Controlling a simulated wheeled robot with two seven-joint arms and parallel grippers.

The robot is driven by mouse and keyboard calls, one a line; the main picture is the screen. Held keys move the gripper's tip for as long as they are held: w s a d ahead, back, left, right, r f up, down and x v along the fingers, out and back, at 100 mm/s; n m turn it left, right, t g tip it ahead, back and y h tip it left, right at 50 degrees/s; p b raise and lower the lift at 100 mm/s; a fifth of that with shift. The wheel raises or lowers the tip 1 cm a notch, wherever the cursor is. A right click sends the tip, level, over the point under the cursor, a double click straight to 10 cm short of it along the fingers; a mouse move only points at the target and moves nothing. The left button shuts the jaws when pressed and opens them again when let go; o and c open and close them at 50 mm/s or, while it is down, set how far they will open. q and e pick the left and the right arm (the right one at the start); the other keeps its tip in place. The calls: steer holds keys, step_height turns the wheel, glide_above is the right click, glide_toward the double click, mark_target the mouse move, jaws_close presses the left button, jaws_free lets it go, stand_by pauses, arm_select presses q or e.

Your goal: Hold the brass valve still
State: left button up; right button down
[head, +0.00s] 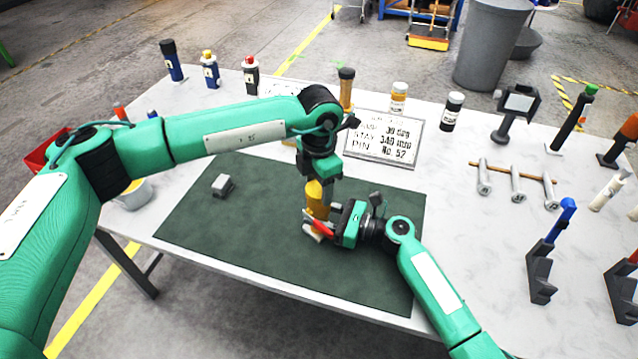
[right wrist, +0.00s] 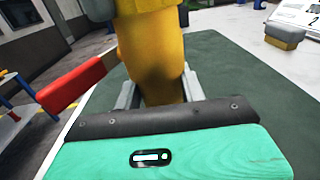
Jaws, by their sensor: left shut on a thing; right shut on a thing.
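The brass valve (head: 315,196) is a yellow body standing roughly upright over the dark green mat (head: 215,240). In the right wrist view the valve (right wrist: 153,60) fills the middle, with its red handle (right wrist: 75,85) sticking out to the left. My left gripper (head: 319,178) points down from above and is shut on the valve's upper part. My right gripper (head: 322,221) comes from the right and is shut on the valve lower down, its fingers on either side. The valve's lower end is mostly hidden by my right gripper.
A sign (head: 385,138) stands behind the mat. Bottles, including a white-labelled black one (head: 452,111), line the back. A rack with pegs (head: 515,182) and a blue-topped tool (head: 552,250) stand right.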

arm_select(q)
steer(key=m, duration=0.6)
steer(key=o, duration=1.2)
steer(key=shift+c, duration=0.2)
step_height(320, 180, up, 12)
arm_select(e)
steer(key=c, duration=0.7)
jaws_free()
steer(key=shift+c, duration=0.2)
